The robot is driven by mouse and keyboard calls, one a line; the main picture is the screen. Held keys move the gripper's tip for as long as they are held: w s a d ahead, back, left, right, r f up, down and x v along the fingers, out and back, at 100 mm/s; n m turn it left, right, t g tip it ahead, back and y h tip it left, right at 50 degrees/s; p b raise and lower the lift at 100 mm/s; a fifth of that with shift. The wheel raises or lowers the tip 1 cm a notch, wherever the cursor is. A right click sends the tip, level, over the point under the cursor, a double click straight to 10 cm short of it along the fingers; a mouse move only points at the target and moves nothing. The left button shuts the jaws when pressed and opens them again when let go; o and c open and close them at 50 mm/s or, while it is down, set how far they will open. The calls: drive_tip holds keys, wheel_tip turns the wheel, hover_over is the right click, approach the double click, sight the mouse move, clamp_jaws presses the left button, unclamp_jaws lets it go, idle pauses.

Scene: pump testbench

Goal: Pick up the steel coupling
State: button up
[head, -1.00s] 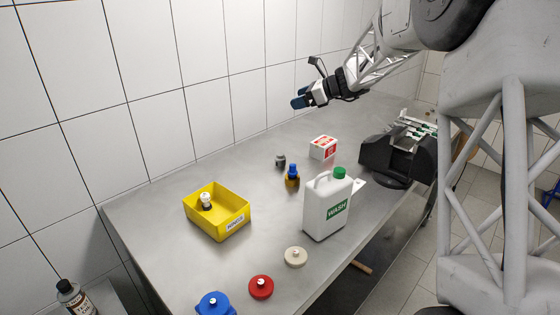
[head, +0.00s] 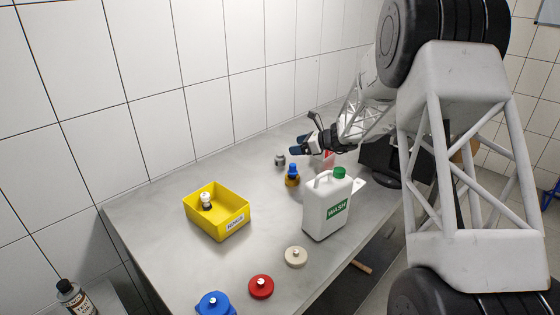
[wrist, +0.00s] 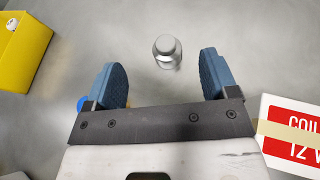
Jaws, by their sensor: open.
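The steel coupling (head: 280,160) is a small grey cylinder standing on the bench behind the amber bottle in the head view. In the wrist view the coupling (wrist: 167,51) shows from above, beyond the fingertips and roughly midway between them. My gripper (head: 296,146) is open and empty, above the bench and close to the coupling in the head view. Its two blue fingers (wrist: 162,77) are spread apart in the wrist view, and neither touches the coupling.
A blue-capped amber bottle (head: 292,177) and a white WASH jug (head: 325,208) stand in front of the coupling. A yellow bin (head: 230,222) holding a small part is at left. A red-and-white box (wrist: 290,135) lies right of my gripper. Several coloured knobs line the front.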

sight(284, 158)
wheel_tip(284, 158, down, 5)
drive_tip(key=shift+r, duration=0.15)
drive_tip(key=shift+x, duration=1.25)
drive_tip(key=shift+a, duration=0.1)
drive_tip(key=shift+x, duration=2.55)
drive_tip(key=shift+w, duration=0.1)
